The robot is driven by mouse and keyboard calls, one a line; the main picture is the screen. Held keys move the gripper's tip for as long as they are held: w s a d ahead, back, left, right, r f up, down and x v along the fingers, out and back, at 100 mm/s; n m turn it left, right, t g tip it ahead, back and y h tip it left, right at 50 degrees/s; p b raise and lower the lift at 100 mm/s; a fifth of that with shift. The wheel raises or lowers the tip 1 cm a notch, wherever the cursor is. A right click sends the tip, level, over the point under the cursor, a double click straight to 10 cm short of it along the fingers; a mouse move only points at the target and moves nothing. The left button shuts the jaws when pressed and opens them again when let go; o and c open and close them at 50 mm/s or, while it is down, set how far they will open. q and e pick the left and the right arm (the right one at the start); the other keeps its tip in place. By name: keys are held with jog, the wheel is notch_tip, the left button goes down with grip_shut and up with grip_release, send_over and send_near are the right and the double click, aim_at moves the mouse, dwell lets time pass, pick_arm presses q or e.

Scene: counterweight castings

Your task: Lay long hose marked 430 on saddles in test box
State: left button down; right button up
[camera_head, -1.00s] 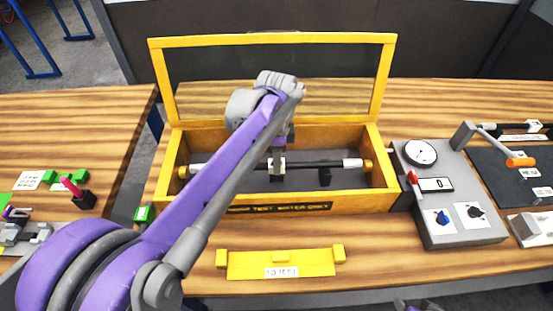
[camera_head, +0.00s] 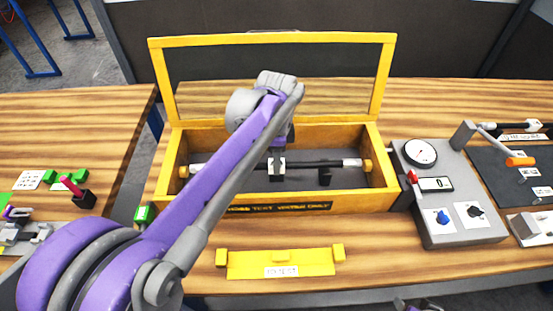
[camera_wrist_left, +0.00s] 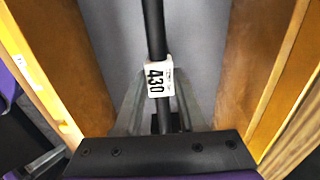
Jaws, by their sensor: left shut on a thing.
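The long black hose (camera_head: 310,163) lies lengthwise inside the yellow test box (camera_head: 290,205), with pale end fittings close to the box's end walls. Its white tag reads 430 in the left wrist view (camera_wrist_left: 158,80). My left gripper (camera_head: 277,172) reaches down into the box and is shut on the hose near the tag; the fingers also show in the left wrist view (camera_wrist_left: 160,112). A dark saddle (camera_head: 325,177) stands under the hose, right of the gripper. I cannot tell whether the hose touches it. My forearm hides part of the hose's left side.
The box's framed lid (camera_head: 275,39) stands open behind. A yellow holder (camera_head: 280,262) lies in front. A grey gauge panel (camera_head: 455,205) stands to the right, close to the box. Green blocks (camera_head: 145,213) are at left. Bare wood shows around the yellow holder.

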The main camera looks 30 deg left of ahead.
pick_arm(q)
jog(key=shift+f+b, duration=0.3)
jog(key=shift+f, duration=0.35)
pick_arm(e)
jog(key=shift+s+f, duration=0.1)
jog(key=shift+f, duration=0.35)
pick_arm(q)
jog(key=shift+c, duration=2)
grip_release()
jog(key=shift+r+p, duration=2.15)
jog(key=shift+r, duration=1.4)
pick_arm(e)
jog(key=r, duration=0.2)
jog(key=w+r, duration=0.1)
jog(key=r, duration=0.2)
jog(key=shift+w+r, duration=0.3)
jog(key=shift+w, duration=0.1)
pick_arm(q)
jog(key=shift+f, duration=0.1)
pick_arm(e)
jog(key=shift+s, duration=0.1)
